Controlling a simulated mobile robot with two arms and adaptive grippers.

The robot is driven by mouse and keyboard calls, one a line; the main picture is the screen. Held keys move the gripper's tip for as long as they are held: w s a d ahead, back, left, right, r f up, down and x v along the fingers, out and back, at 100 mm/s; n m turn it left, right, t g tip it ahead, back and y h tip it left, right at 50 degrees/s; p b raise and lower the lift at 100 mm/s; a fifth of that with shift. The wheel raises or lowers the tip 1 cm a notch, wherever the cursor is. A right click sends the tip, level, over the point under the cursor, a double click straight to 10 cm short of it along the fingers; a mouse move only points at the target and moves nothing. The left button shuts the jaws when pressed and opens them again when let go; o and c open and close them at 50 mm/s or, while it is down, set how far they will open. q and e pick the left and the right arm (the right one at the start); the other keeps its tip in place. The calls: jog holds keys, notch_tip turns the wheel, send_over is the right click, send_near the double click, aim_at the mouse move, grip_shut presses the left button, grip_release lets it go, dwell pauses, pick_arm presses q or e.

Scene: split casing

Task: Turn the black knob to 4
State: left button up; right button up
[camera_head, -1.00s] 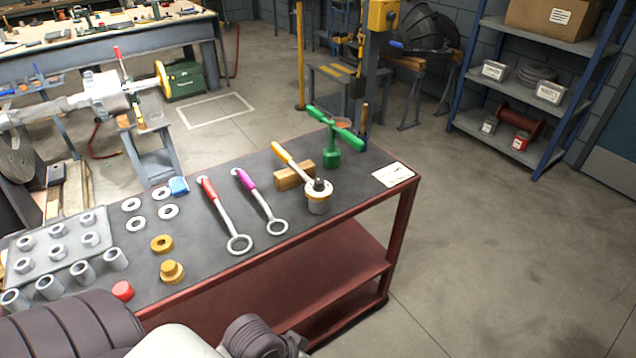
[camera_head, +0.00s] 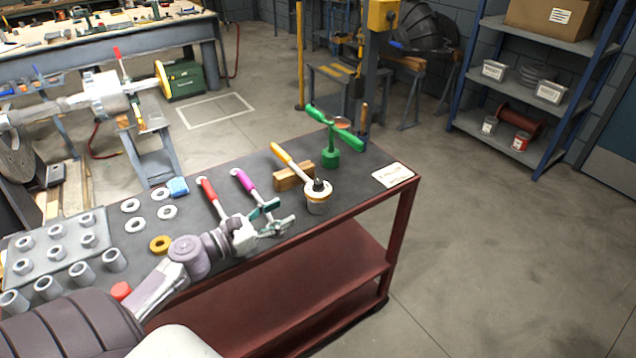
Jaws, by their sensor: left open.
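I cannot make out a black knob with numbers in this view. A small black piece (camera_head: 320,184) stands on top of a grey cylinder (camera_head: 318,207) with a pale rim, where an orange-handled wrench (camera_head: 288,159) ends. My left gripper (camera_head: 283,214) is open and empty over the dark bench top, left of the cylinder and apart from it. My right gripper is not in view.
A wooden block (camera_head: 288,180) and a green T-handled tool (camera_head: 331,158) stand behind the cylinder. A white label (camera_head: 393,175) lies at the bench's right end. A grey tray (camera_head: 50,249) of sleeves and several washers are at left. Open floor (camera_head: 500,250) lies to the right.

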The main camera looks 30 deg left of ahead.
aim_at(314, 185)
pick_arm(q)
jog(key=shift+w+a+r+n+t+y, duration=0.15)
jog(key=shift+a+n+y, duration=0.05)
jog(key=shift+a+n, duration=0.2)
jog(key=shift+w+a+r+n+t+y, duration=0.1)
jog(key=shift+a+n+t+y, duration=0.15)
jog(key=shift+a, duration=0.2)
jog(key=shift+w+a+r+n, duration=0.1)
jog(key=shift+w+a+n, duration=0.05)
jog(key=shift+w+n, duration=0.15)
jog(key=p+x, duration=0.1)
jog(key=x, duration=1.2)
jog(key=shift+w+f, duration=0.1)
jog(key=shift+f, duration=0.1)
grip_shut()
